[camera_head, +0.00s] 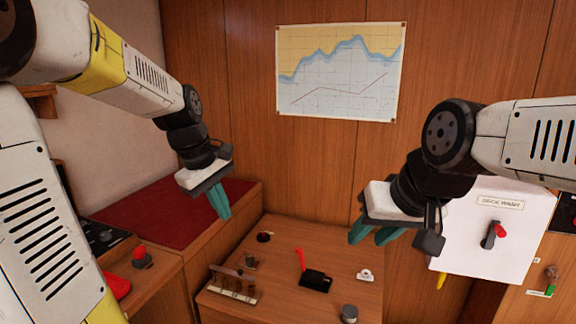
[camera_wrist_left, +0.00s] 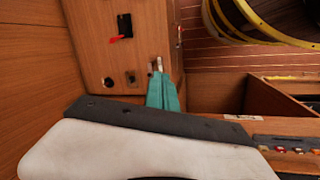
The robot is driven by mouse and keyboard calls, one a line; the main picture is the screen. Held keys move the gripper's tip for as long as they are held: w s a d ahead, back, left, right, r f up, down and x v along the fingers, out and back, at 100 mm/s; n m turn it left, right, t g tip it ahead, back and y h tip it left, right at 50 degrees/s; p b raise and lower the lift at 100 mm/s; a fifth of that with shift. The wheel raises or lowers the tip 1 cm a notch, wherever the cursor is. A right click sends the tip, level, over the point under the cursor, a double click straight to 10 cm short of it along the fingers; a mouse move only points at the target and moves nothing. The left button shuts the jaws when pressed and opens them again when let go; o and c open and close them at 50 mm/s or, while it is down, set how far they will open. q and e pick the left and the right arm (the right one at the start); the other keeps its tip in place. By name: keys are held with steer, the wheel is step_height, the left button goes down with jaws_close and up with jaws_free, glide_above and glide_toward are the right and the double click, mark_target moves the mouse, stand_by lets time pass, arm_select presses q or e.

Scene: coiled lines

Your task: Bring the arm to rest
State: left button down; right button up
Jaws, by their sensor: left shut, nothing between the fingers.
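My left gripper (camera_head: 221,203) hangs in the air at the left of the head view, over the red cushion's right end. Its teal fingers are together with nothing between them. The fingers also show in the left wrist view (camera_wrist_left: 163,92), pointing away from the white and black hand. My right gripper (camera_head: 368,236) is in the air on the right, in front of the wood wall. Its teal fingertips are apart and I see nothing between them.
A wooden table (camera_head: 235,305) below holds a red-lever switch (camera_head: 314,280), a small rack (camera_head: 235,284) and knobs. A white deck wash panel (camera_head: 490,235) stands behind the right arm. A chart (camera_head: 340,70) hangs on the wall. Yellow coiled line (camera_wrist_left: 255,25) shows in the left wrist view.

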arm_select(q)
steer(key=s+r+m+t, duration=0.3)
steer(key=s+m, duration=0.7)
steer(key=s, duration=0.4)
steer(key=shift+s+d+m+t, duration=0.2)
steer(key=shift+d+m+t, duration=0.15)
steer(key=shift+t, duration=0.15)
